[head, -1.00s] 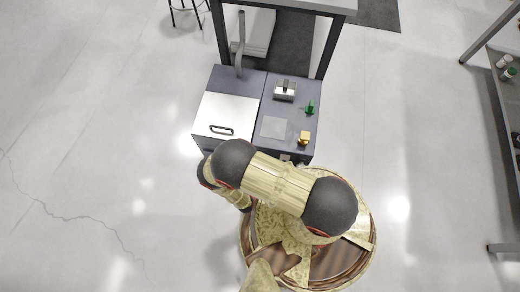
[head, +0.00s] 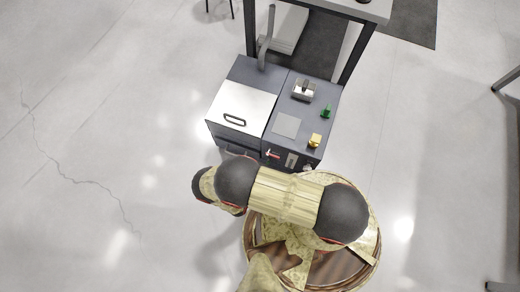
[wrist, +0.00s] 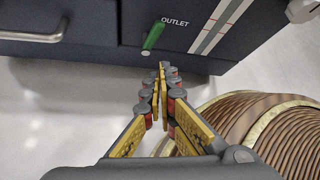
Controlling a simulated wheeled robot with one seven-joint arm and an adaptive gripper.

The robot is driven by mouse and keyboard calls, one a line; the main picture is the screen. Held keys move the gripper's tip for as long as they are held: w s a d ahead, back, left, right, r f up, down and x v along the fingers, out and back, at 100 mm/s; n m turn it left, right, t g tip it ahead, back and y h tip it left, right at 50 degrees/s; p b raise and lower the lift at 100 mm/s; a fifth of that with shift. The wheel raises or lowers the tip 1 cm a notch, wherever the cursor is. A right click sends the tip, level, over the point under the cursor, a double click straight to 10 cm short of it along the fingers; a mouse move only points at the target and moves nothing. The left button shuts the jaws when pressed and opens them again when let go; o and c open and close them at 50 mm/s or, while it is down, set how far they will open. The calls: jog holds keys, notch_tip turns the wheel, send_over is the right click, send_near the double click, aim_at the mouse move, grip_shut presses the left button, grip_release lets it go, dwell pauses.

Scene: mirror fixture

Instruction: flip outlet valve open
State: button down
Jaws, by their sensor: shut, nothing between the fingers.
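The outlet valve shows in the wrist view as a short green handle (wrist: 153,37) on the dark front panel, beside the white word OUTLET (wrist: 175,22). The handle slants, with its upper end toward the right and a pale metal end at its lower left. My gripper (wrist: 162,68) is shut and empty. In the picture its fingertips lie just below the handle, near the panel's lower edge, and do not appear to touch it. In the head view my arm hides the gripper, and I cannot make out the green handle there.
The cabinet (head: 238,136) has a metal lid (head: 244,107), a green knob (head: 326,111) and a yellow knob (head: 314,140) on top. A red lever (head: 272,154) is on its front. A drawer handle (wrist: 30,36) is left of the valve. Floor at the left is open.

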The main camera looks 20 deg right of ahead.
jog(key=shift+s+a+r, duration=0.1)
jog(key=shift+s+a, duration=0.15)
jog(key=shift+a, duration=0.6)
